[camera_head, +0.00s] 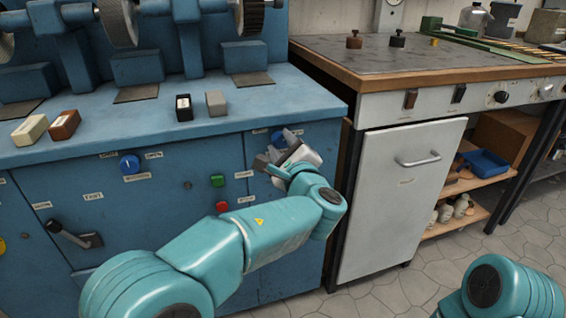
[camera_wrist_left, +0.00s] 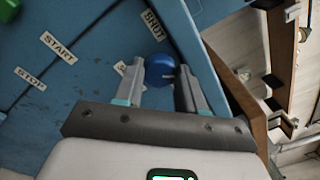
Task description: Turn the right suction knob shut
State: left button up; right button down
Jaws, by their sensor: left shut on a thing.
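The right suction knob (camera_head: 278,139) is a round blue knob on the blue bench's front panel, partly hidden by my left gripper (camera_head: 275,152) in the head view. In the left wrist view the knob (camera_wrist_left: 160,70) sits between the two fingertips of my left gripper (camera_wrist_left: 159,82), which is shut on it. A small pale mark shows on the knob's face. A SHUT label (camera_wrist_left: 153,25) is beside it, and another label is partly hidden behind a finger. My right gripper is out of view; only part of my right arm shows at lower right.
A similar blue knob (camera_head: 129,165) is further left on the panel. A green button (camera_head: 217,181) and a red button (camera_head: 222,207) lie left of my gripper. A lever handle (camera_head: 75,236) sticks out at far left. A white cabinet (camera_head: 400,190) stands to the right.

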pick_arm(q)
jog(key=n+b, duration=0.1)
jog(key=n, duration=0.1)
jog(key=n+b, duration=0.1)
jog(key=shift+f+n+b, duration=0.2)
jog(key=shift+n+b, duration=0.2)
jog(key=shift+r+n, duration=0.1)
jog(key=shift+n, duration=0.6)
jog(key=shift+r+n, duration=0.1)
jog(key=shift+n, duration=0.9)
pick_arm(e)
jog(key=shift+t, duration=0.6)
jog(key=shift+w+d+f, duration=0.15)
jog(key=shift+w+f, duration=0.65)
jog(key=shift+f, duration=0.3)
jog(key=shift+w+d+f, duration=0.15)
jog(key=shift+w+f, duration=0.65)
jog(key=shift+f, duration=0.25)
pick_arm(q)
jog(key=o, duration=1.1)
jog(key=shift+w, duration=0.1)
jog(key=shift+c, duration=0.2)
jog(key=shift+d, duration=0.1)
